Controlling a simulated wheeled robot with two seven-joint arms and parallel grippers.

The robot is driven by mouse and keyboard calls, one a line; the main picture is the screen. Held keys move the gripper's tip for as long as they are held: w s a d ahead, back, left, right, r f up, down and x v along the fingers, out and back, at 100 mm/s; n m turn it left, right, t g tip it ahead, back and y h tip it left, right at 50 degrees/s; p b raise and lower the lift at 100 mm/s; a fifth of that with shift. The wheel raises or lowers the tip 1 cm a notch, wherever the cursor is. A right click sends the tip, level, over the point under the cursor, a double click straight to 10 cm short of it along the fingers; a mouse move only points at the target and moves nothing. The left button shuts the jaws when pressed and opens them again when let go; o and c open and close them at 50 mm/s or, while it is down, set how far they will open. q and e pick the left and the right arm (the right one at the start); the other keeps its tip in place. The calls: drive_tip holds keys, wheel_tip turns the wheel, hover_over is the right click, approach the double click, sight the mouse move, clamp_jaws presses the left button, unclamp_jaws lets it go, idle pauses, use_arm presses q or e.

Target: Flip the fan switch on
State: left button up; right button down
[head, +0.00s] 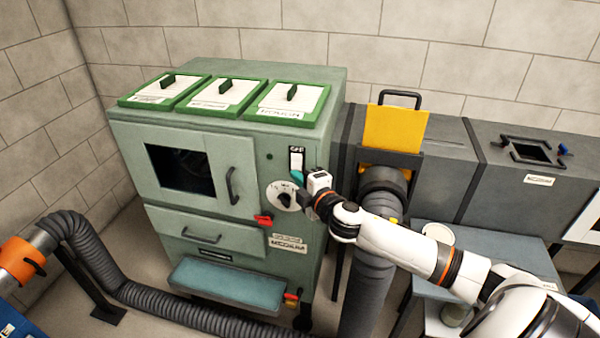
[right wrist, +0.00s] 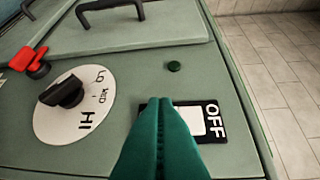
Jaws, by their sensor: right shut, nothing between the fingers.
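The fan switch (head: 296,160) is a white rocker in a black frame on the front of the green cabinet (head: 320,130). In the right wrist view the switch (right wrist: 196,120) is partly hidden behind my fingers, and the word OFF shows beside its rocker. My right gripper (head: 299,177) has its teal fingers shut and empty, at the lower end of the switch. In the right wrist view the gripper (right wrist: 166,105) overlaps the switch plate; I cannot tell whether the tips touch it. My left gripper is not in view.
A speed dial (right wrist: 62,95) marked LO, MED and HI sits close to the switch, with a red handle (head: 264,220) near it. A small dark green button or lamp (right wrist: 174,66) is nearby. A grey hose (head: 368,260) and a yellow gate plate (head: 395,127) stand to the right.

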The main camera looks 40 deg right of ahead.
drive_tip(key=shift+w+d, duration=0.4)
drive_tip(key=shift+d, duration=0.1)
drive_tip(key=shift+d+f+b, duration=0.1)
drive_tip(key=shift+f+b, duration=0.3)
drive_tip(key=shift+b, duration=0.3)
drive_tip(key=shift+w+d+r+t, duration=0.1)
drive_tip(key=shift+w+r+t, duration=0.05)
drive_tip(key=shift+r+t, duration=0.15)
